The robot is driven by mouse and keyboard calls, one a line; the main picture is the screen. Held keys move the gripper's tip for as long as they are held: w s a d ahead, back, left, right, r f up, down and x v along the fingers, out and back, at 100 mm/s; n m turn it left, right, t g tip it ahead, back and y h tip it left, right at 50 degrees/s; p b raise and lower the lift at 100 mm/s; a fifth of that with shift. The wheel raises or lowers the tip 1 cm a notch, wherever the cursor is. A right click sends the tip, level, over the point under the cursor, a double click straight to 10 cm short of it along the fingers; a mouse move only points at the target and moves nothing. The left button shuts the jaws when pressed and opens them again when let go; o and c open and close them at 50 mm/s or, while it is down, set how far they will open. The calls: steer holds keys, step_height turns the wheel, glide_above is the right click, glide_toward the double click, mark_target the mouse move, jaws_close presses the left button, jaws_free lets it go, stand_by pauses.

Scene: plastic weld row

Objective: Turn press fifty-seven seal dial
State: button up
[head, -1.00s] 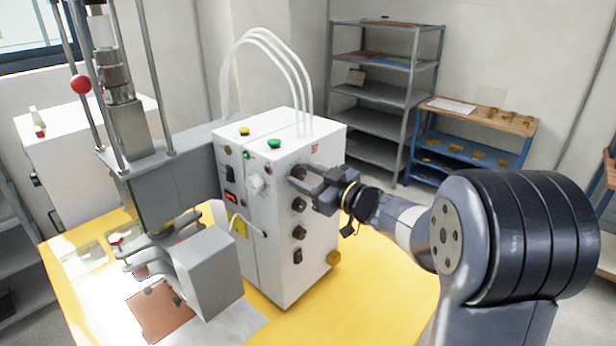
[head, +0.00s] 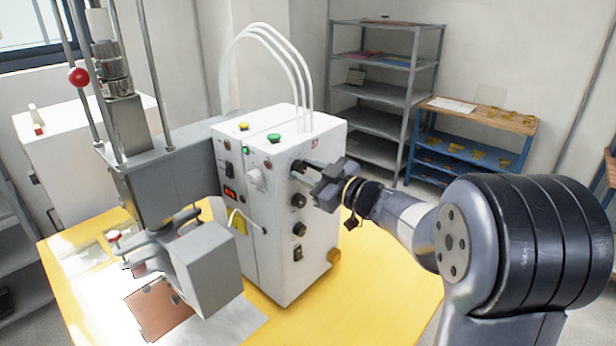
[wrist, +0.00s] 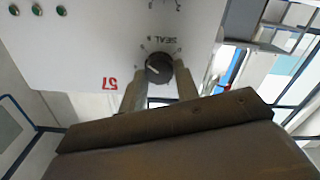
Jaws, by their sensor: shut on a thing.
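Press fifty-seven's white control box (head: 280,210) stands on the yellow table, with a red "57" at the top of its right-hand face. The black seal dial (wrist: 159,68) with a pale pointer line shows in the wrist view, under an upside-down "SEAL" label. My gripper (head: 305,168) is shut on this dial, the topmost knob on that face. Its two fingers (wrist: 160,92) lie on either side of the dial in the wrist view.
A green button (head: 274,138) and white hoses are on top of the box. The press head (head: 205,272) stands left. Shelves (head: 385,95) stand behind.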

steer(key=n+b, duration=0.1)
steer(key=n, duration=0.1)
steer(key=n+b, duration=0.2)
steer(key=shift+f+n, duration=0.2)
steer(key=shift+n, duration=0.1)
steer(key=shift+n+b, duration=1.6)
steer(key=shift+n, duration=0.4)
steer(key=shift+r, duration=0.1)
steer(key=o, duration=1)
steer(key=shift+c, duration=0.2)
steer(key=v, duration=1.1)
